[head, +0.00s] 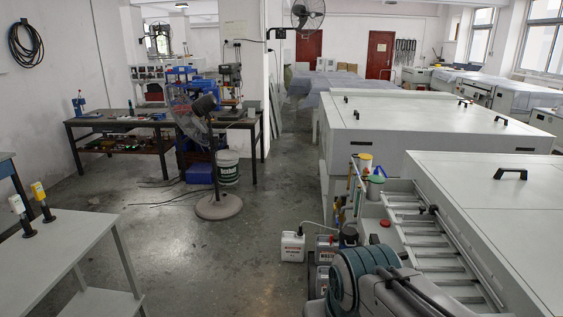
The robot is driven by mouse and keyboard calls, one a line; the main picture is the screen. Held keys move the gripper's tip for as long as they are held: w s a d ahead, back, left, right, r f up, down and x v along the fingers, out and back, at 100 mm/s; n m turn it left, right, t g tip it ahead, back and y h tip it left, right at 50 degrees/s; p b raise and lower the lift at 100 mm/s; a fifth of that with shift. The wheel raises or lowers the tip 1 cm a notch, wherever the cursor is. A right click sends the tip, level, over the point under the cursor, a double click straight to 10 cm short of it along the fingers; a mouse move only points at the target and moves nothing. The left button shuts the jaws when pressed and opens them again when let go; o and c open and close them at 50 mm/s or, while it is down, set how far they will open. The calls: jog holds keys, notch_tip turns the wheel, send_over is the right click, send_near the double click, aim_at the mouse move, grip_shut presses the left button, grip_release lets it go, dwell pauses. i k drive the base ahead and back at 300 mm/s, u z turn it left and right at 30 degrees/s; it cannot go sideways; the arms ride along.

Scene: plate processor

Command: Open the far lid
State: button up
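A light-grey plate processor stands on the right. Its near cover (490,215) lies flat and closed, with a black handle (510,174) near its far edge. Beyond it is a long far cover (425,125), also flat and closed, with a small black handle (503,120) on its right part and others farther back. I cannot tell for sure which of these is the far lid. An open bay with metal rollers (440,240) lies left of the near cover. My arm's grey and teal links show at the bottom; my gripper is not in view.
A pedestal fan (213,170) stands mid-room before a workbench (120,122). A grey table (75,250) is at lower left. The concrete floor between table and processor is mostly clear.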

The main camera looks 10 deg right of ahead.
aim_at(472, 185)
jog(key=u, duration=0.1)
jog(key=i, duration=1.6)
jog(key=z, duration=0.6)
jog(key=i, duration=1.05)
jog(key=z, duration=1.75)
jog(key=i, duration=0.6)
jog(key=z, duration=0.5)
